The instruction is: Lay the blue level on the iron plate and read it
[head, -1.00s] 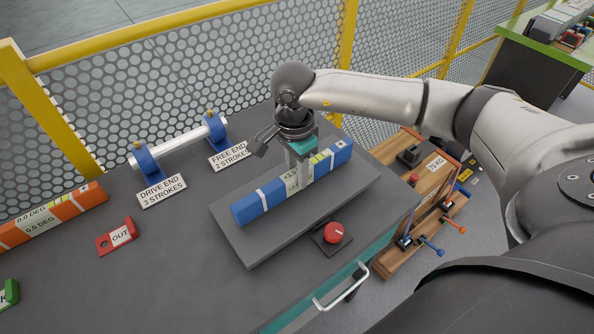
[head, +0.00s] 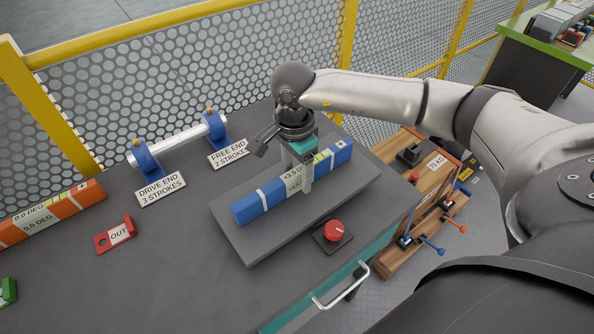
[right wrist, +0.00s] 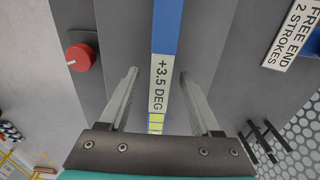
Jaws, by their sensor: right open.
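The blue level (head: 265,200) lies flat along the dark iron plate (head: 255,247) in the head view. Its label reads "+3.5 DEG" in the right wrist view (right wrist: 161,85). My right gripper (head: 302,188) is open over the level, with one finger on each side of it. In the right wrist view both fingers (right wrist: 156,78) stand apart from the level's sides, with gaps showing. The level's middle is partly hidden by the gripper in the head view. My left gripper is not in view.
A red knob (head: 333,231) sits in front of the plate. An orange level (head: 50,215) reading 0.0 DEG and a red "OUT" tag (head: 115,234) lie at left. A shaft on two blue supports (head: 180,140) stands behind.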

